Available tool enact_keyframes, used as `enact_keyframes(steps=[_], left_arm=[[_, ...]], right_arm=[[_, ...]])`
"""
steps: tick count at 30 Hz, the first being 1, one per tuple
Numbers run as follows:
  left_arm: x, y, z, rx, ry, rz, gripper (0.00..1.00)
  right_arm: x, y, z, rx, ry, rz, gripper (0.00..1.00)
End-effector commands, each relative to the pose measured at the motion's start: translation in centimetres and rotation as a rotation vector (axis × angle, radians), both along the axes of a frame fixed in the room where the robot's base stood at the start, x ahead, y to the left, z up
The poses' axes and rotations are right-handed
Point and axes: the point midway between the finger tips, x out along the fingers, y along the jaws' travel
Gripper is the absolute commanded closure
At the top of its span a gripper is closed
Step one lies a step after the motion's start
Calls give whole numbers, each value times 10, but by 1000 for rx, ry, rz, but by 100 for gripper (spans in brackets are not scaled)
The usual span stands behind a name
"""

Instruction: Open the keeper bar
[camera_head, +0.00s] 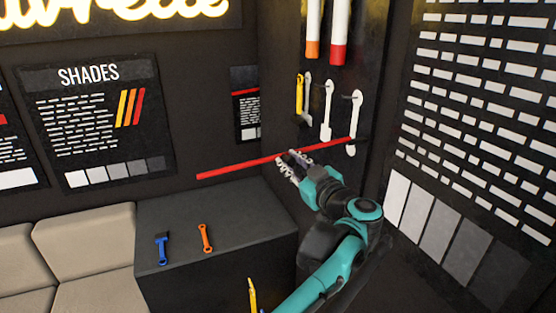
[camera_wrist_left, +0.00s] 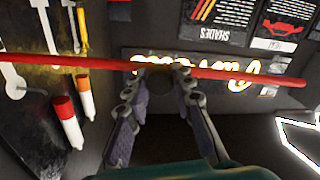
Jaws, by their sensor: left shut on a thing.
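The keeper bar is a long thin red bar. In the head view the keeper bar (camera_head: 238,167) slopes slightly up to the right, and its right end crosses in front of the lower tool panel. My left gripper (camera_head: 290,157) is at the bar's middle, shut on it. In the left wrist view the keeper bar (camera_wrist_left: 235,70) runs across the whole picture, and the fingertips of my left gripper (camera_wrist_left: 166,72) meet at it. Whether the bar's right end is still seated at the panel is unclear.
The tool panel (camera_head: 318,72) holds a yellow tool (camera_head: 299,93), with white tool shapes beside it and orange- and red-ended tubes above. A dark cabinet (camera_head: 180,275) carries a blue tool (camera_head: 162,247) and an orange wrench (camera_head: 206,238). A beige sofa (camera_head: 95,250) stands left.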

Motion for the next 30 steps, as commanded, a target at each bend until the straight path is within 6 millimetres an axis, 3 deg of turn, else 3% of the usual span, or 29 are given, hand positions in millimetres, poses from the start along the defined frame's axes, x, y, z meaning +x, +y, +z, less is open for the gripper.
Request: enact_keyframes(steps=[15, 16, 18, 30], left_arm=[[-3, -4, 1, 2, -1, 20, 100], [-3, -3, 1, 2, -1, 20, 74], [-3, -4, 1, 2, -1, 20, 56], [-9, -7, 0, 0, -1, 17, 55]], right_arm=[[0, 0, 0, 0, 0, 0, 60], [0, 0, 0, 0, 0, 0, 60], [0, 0, 0, 0, 0, 0, 60], [0, 0, 0, 0, 0, 0, 60]])
